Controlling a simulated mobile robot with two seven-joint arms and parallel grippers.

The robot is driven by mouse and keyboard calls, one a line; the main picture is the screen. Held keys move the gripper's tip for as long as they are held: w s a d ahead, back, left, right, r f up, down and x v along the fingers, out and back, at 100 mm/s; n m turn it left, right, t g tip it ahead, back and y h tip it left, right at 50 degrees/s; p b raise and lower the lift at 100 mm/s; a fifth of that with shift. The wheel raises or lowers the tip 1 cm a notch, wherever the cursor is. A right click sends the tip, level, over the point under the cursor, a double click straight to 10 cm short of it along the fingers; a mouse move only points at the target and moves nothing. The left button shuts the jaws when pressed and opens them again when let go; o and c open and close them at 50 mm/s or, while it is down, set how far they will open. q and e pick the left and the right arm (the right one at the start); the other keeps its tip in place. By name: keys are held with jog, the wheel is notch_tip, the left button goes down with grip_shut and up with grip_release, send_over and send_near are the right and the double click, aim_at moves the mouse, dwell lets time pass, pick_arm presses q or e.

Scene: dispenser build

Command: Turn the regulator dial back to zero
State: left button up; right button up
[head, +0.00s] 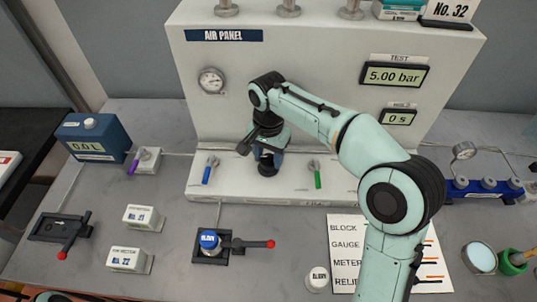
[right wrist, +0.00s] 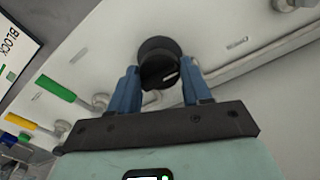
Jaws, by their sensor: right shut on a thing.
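The regulator dial (head: 267,169) is a black round knob low on the front of the white air panel (head: 330,60). My right gripper (head: 268,154) reaches it from above, its blue fingers around the knob. In the right wrist view the dial (right wrist: 158,60) sits between the two blue fingers of the gripper (right wrist: 162,76), with a short white mark on its face. The gripper is shut on the dial. The TEST display (head: 395,75) reads 5.00 bar. A round gauge (head: 211,80) is on the panel's left; its needle is too small to read.
A blue-handled valve (head: 208,172) and a green-handled valve (head: 316,175) flank the dial. A HOLD display (head: 398,116) reads 0 s. A blue meter box (head: 92,138) reads 0.0 L. Lever fixtures (head: 62,228) and white blocks (head: 143,217) stand at front left.

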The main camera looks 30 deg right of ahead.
pick_arm(q)
jog(key=shift+r, duration=0.15)
pick_arm(e)
jog(key=n+p, duration=0.2)
jog(key=n, duration=0.1)
jog(key=shift+r+n, duration=0.1)
jog(key=shift+n, duration=0.3)
pick_arm(q)
jog(key=r, duration=0.1)
jog(key=w+r+p, duration=0.2)
jog(key=r, duration=0.1)
pick_arm(e)
jog(key=n, duration=0.5)
pick_arm(q)
jog(key=shift+w+r, duration=0.1)
pick_arm(e)
jog(key=shift+n, duration=0.3)
jog(key=o, duration=1)
jog(key=shift+o, duration=0.2)
